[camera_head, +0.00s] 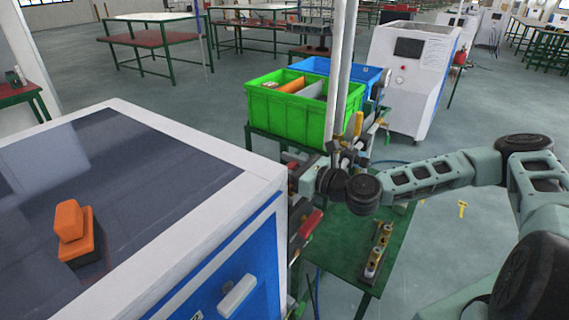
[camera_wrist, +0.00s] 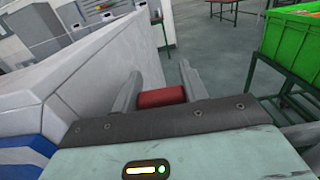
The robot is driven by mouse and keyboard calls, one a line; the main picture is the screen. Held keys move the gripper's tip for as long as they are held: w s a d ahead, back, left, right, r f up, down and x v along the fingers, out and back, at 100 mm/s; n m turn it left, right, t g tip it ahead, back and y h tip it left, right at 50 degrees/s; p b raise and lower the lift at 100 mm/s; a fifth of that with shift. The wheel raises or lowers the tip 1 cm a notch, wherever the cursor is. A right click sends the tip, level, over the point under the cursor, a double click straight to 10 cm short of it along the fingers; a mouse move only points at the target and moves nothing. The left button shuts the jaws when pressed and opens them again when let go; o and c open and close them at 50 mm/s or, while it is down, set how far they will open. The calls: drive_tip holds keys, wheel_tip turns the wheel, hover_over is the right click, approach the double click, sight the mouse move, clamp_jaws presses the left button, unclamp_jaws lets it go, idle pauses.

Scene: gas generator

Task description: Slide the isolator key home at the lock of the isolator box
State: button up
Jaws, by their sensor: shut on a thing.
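In the wrist view, my gripper (camera_wrist: 162,80) has its two grey fingers on either side of a red piece (camera_wrist: 162,97), which I take to be the isolator key. The piece lies across between the fingers, close to the dark palm edge; its far end is hidden. In the head view, my arm reaches in from the right, and its wrist is beside the right side of the white and blue cabinet (camera_head: 225,200). The fingers are hard to make out there among other parts. I cannot pick out the isolator box or its lock in either view.
A green crate (camera_head: 290,105) and a blue crate (camera_head: 350,72) stand behind my wrist. A green table (camera_head: 345,262) below carries a yellow-topped fitting (camera_head: 378,250). A red-handled part (camera_head: 310,224) sits by the cabinet side. An orange block (camera_head: 75,235) rests on the cabinet top.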

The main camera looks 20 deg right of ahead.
drive_tip(key=shift+f+b, duration=0.35)
drive_tip(key=shift+f, duration=0.1)
drive_tip(key=o, duration=1.1)
drive_tip(key=shift+s+d, duration=0.1)
drive_tip(key=p+v, duration=0.3)
drive_tip(key=v, duration=1.4)
